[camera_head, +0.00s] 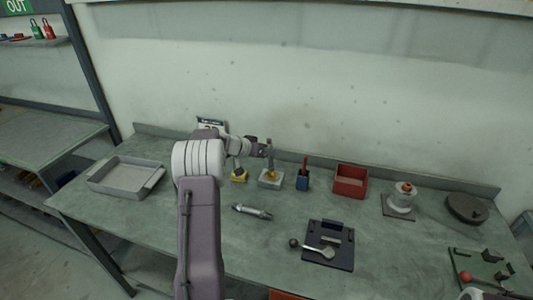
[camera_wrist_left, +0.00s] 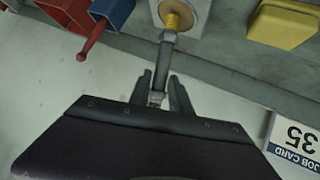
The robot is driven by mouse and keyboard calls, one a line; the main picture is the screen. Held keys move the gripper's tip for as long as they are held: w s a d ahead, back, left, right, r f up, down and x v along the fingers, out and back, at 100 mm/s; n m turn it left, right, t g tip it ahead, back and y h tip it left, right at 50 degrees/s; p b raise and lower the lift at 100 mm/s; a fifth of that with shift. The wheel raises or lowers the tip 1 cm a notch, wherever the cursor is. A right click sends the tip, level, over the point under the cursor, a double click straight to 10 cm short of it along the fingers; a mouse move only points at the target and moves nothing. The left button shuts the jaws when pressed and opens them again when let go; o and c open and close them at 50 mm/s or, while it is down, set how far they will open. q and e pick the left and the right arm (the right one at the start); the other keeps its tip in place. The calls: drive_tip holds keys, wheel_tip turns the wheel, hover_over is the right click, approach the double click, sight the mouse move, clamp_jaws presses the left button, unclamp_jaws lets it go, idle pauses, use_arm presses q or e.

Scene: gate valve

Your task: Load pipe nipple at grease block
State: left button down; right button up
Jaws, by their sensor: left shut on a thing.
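My left gripper (camera_head: 266,150) is above the grease block (camera_head: 270,179), a pale grey block with a yellow-orange patch on top. In the left wrist view, the jaws of my left gripper (camera_wrist_left: 159,92) are shut on a slim grey piece (camera_wrist_left: 167,50), apparently the pipe nipple.
A blue holder (camera_head: 303,183) with a red handle and a red bin (camera_head: 350,181) stand to the right. A yellow block (camera_head: 239,176) and job card (camera_head: 211,123) are near the gripper. A silver cylindrical part (camera_head: 252,211) lies in front. A grey tray (camera_head: 125,176) is left.

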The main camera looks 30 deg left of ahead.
idle(0.3)
use_arm(q)
wheel_tip(320, 180, up, 7)
drive_tip(key=p, duration=0.3)
idle(0.3)
